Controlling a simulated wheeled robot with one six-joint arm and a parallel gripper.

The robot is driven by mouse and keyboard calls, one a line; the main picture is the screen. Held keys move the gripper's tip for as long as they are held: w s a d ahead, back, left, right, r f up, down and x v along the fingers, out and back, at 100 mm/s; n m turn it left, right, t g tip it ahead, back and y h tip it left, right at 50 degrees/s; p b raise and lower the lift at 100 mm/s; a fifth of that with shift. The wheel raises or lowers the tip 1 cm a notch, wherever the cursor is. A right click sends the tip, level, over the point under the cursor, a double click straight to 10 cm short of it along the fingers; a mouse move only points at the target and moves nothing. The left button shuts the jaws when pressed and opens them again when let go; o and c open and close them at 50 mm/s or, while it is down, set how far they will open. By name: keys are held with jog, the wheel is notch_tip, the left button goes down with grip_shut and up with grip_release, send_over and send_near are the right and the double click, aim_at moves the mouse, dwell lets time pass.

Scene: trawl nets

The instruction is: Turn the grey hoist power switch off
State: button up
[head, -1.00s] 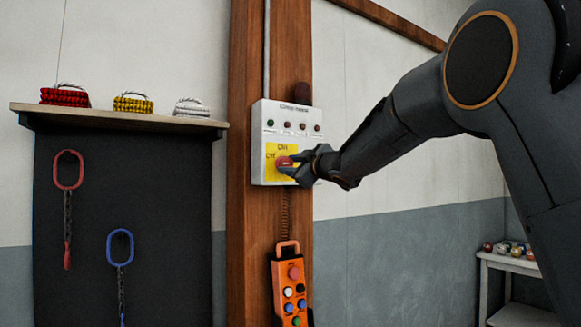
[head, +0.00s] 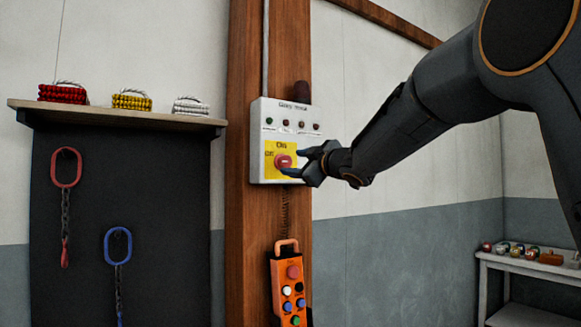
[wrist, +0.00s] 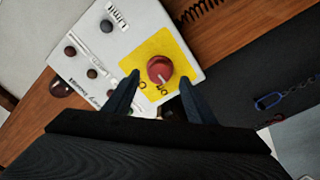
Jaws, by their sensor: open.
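A light grey switch box (head: 262,112) hangs on the wooden post. On its yellow plate (head: 270,174) is a round red knob (head: 284,162), with "On" above it and "Off" at its upper left. The knob also shows in the wrist view (wrist: 160,68), where a pale line on it runs toward the lettering below it. I cannot tell its exact setting. My gripper (head: 296,163) is open, just right of and in front of the knob. In the wrist view its fingertips (wrist: 160,78) stand on either side of the knob, with visible gaps.
Several small indicators (head: 286,124) sit above the plate. An orange pendant control (head: 290,285) hangs below the box. At left, a shelf (head: 150,119) holds rope coils above a dark board with red and blue lifting links. A side table (head: 525,264) with small items stands at right.

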jog(key=shift+b+v, duration=0.3)
jog(key=shift+v, duration=1.65)
jog(key=s+d+f+m+g+h, duration=0.25)
jog(key=d+f+m, duration=0.2)
jog(key=f, duration=0.65)
jog(key=s+d+f+m+g+h, duration=0.1)
jog(key=s+d+f+m+h, duration=0.25)
jog(key=d+f, duration=0.45)
jog(key=s+d+f+m+g+h, duration=0.1)
jog(key=s+d+f+m+h, duration=0.2)
jog(key=f, duration=1)
jog(key=s+d+f+m+g, duration=0.1)
jog(key=s+f+g, duration=0.2)
jog(key=s+f, duration=0.4)
jog(key=s+d+f+m+g+h, duration=0.1)
jog(key=s+f+g, duration=0.3)
jog(key=s, duration=0.9)
jog(key=s+d+f+m+g, duration=0.1)
jog(key=s+f+m+g, duration=0.2)
jog(key=s+f, duration=0.6)
jog(key=shift+s+d+f+h, duration=0.3)
jog(key=shift+s+f, duration=0.1)
jog(key=shift+f, duration=0.2)
jog(key=shift+g, duration=0.25)
